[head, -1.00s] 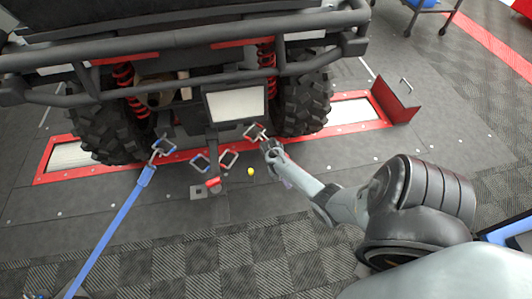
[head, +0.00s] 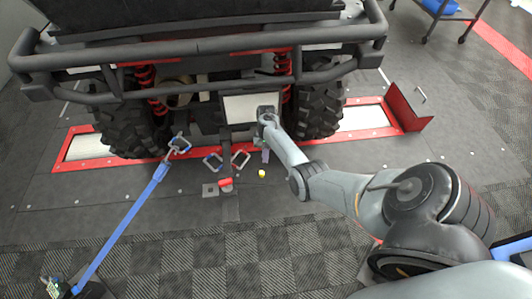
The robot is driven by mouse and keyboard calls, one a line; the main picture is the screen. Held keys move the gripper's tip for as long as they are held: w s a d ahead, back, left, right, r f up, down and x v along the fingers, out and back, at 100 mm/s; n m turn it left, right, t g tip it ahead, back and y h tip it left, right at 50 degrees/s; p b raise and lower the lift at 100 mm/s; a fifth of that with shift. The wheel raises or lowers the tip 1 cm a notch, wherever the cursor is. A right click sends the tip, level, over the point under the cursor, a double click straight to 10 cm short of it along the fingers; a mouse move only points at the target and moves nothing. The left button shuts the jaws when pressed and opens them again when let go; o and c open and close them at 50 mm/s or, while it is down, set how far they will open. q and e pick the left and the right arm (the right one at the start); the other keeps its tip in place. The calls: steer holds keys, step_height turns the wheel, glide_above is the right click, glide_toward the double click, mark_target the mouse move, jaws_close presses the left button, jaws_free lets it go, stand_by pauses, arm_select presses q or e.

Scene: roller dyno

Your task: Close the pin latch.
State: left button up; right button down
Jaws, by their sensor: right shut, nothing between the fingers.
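I cannot make out for certain which part is the pin latch. A small red-topped part (head: 225,182) stands on the floor plate below the rear of the vehicle. A blue-edged hook or link (head: 213,162) and a red-edged one (head: 241,159) lie just above it. My right gripper (head: 266,112) is in front of the right edge of the white plate (head: 240,107) on the vehicle's rear; its fingers are shut and empty, and their tips are hard to see. The gripper and wrist hide what is right behind them. My left gripper is not in view.
A blue strap (head: 122,227) runs from a hook (head: 180,144) by the left tire down to the lower left. A yellow knob (head: 262,173) sits on the floor. The vehicle's black bumper bar (head: 190,46) overhangs the area.

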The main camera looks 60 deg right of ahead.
arm_select(q)
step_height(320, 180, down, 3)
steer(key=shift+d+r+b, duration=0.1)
steer(key=shift+b, duration=1.05)
arm_select(e)
steer(key=x, duration=0.5)
steer(key=shift+a+f, duration=0.1)
steer(key=shift+f, duration=0.1)
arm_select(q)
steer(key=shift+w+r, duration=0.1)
arm_select(e)
steer(key=shift+a, duration=0.1)
